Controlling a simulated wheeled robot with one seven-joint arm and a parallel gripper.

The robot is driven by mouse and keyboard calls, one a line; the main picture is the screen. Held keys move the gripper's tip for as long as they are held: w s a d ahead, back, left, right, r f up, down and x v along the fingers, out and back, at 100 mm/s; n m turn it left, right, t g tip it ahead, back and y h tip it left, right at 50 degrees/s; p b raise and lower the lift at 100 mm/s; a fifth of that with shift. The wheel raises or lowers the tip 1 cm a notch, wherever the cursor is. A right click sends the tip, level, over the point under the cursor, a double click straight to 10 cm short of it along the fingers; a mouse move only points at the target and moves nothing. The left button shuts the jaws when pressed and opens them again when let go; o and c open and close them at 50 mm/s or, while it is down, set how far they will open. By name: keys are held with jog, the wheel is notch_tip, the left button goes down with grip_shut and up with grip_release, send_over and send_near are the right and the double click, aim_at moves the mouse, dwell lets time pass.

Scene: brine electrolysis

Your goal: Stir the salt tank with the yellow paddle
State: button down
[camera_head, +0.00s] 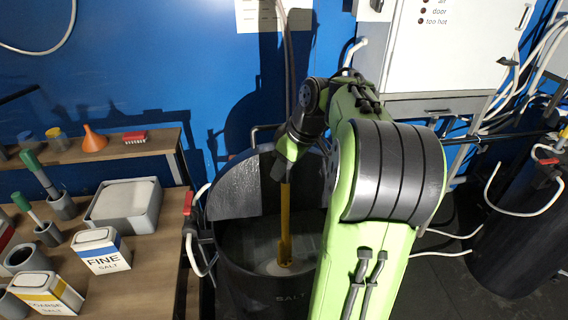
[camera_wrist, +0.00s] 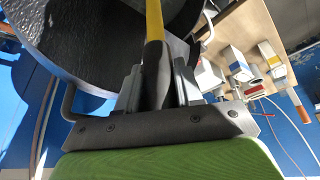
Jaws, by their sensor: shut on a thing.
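The salt tank (camera_head: 262,296) is a dark round vessel marked SALT, standing right of the wooden bench. The yellow paddle (camera_head: 285,222) hangs nearly upright inside it, with its lower end at a pale patch on the tank's bottom or contents. My gripper (camera_head: 280,172) is above the tank, shut on the paddle's upper part. In the wrist view my gripper (camera_wrist: 158,88) closes around the paddle's dark grip, and the yellow shaft (camera_wrist: 154,22) runs on into the tank (camera_wrist: 95,30). My arm hides the tank's right side in the head view.
The wooden bench (camera_head: 150,258) at left holds a FINE salt box (camera_head: 102,252), a coarse salt box (camera_head: 45,293), a grey tray (camera_head: 125,205) and several holders. A red-handled valve (camera_head: 188,204) sits at the tank's left. A white cabinet (camera_head: 450,50) and another dark tank (camera_head: 520,235) are at right.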

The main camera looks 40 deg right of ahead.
aim_at(284, 203)
jog(key=shift+f+b, duration=5.25)
jog(key=shift+f, duration=1.2)
